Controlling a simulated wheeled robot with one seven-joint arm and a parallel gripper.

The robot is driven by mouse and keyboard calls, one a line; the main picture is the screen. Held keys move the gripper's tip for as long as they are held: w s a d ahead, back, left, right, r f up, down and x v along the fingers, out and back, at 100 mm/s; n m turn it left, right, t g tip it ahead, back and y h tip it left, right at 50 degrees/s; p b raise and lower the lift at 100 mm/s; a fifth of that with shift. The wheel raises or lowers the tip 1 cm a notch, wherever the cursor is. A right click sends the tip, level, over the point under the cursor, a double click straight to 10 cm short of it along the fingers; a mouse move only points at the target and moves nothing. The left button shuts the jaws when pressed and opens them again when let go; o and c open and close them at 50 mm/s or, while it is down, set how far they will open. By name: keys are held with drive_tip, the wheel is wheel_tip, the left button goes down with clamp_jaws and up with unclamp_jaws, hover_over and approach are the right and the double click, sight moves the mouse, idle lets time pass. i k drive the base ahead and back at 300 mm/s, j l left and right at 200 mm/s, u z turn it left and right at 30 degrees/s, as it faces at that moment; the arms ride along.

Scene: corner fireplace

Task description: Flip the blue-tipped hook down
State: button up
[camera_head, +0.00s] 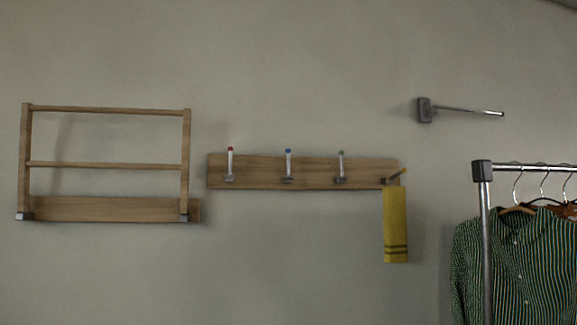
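A wooden hook rail (258,170) is fixed to the wall in the middle of the head view. The blue-tipped hook (288,166) stands upright on it, its blue end at the top and its grey mount at the bottom. A red-tipped hook (230,164) to its left and a green-tipped hook (341,167) to its right also stand upright. A hook at the rail's right end (397,175) tilts outward, and a yellow towel (396,224) hangs there. My gripper is not in view.
A wooden wall rack (107,110) with crossbars is at the left. A metal wall rod (470,111) sticks out at the upper right. A clothes rail (486,220) with striped shirts (530,260) stands at the lower right. The wall in front of the blue-tipped hook looks unobstructed.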

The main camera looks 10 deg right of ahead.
sight(287, 177)
drive_tip(key=i+j, duration=1)
drive_tip(key=j, duration=0.1)
